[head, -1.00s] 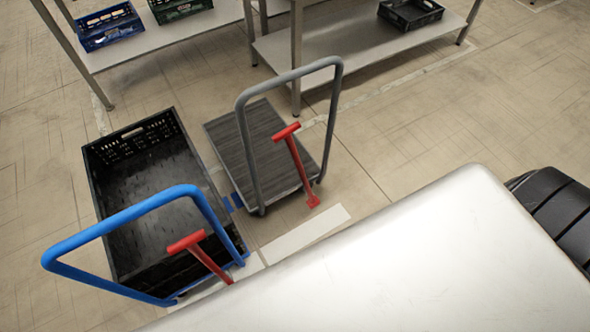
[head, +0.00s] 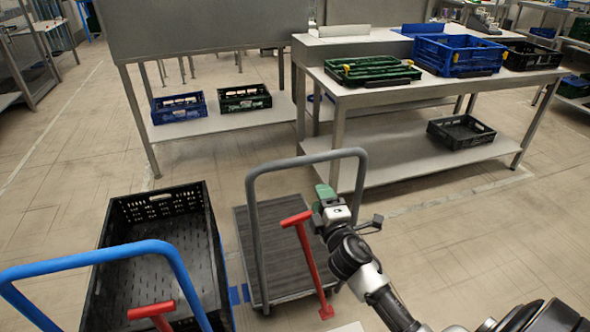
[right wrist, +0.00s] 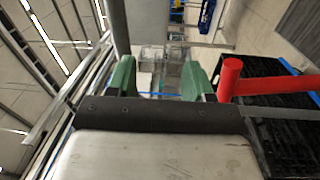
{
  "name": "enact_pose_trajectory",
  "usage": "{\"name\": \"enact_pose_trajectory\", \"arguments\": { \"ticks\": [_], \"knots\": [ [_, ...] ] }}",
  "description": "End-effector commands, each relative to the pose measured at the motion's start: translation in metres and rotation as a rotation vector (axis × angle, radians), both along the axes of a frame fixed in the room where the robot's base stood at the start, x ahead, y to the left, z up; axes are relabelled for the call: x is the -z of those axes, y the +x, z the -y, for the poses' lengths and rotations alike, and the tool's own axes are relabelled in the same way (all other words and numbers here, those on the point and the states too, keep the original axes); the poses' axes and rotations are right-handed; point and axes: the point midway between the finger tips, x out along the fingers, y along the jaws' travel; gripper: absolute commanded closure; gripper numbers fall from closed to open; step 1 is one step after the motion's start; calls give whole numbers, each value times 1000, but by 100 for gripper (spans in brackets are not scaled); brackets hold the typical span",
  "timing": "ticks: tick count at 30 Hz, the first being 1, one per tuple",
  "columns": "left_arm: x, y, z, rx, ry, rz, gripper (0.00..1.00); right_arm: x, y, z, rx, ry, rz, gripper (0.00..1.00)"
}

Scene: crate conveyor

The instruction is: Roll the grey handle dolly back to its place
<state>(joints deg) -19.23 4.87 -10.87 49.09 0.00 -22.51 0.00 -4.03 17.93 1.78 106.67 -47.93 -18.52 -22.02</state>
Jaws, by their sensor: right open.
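The grey handle dolly (head: 270,250) stands on the floor with a dark flat deck that carries nothing. Its grey hoop handle (head: 255,215) stands upright at the near side. A red lever (head: 308,262) leans up beside the handle. My right gripper (head: 325,196), with green fingers, is open by the right post of the hoop. In the right wrist view the fingers (right wrist: 159,78) are spread with nothing seen held between them. The red lever (right wrist: 230,78) shows just outside the right finger, and a dark bar (right wrist: 120,28) shows by the left one. My left gripper is out of view.
A blue handle dolly (head: 165,250) with a black crate (head: 207,215) stands close on the left. A steel table (head: 345,93) with crates stands behind the grey dolly, with a lower shelf (head: 385,165). Floor at right is clear.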

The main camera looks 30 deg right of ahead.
Motion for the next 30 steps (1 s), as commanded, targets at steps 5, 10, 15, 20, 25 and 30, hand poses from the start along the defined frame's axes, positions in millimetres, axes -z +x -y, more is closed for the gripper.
{"name": "enact_pose_trajectory", "arguments": {
  "ticks": [5,10,15,20,25,30],
  "knots": [
    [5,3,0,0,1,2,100,-43,-3,0,11,-95,96,48],
    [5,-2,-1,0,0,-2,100,-51,14,4,12,-102,102,48],
    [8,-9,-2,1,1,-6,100,-57,45,11,13,-101,101,48],
    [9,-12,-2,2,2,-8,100,-62,73,18,13,-99,99,48],
    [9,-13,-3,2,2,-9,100,-65,92,23,12,-97,99,48],
    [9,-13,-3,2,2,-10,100,-66,99,24,11,-97,98,48]
  ]
}}
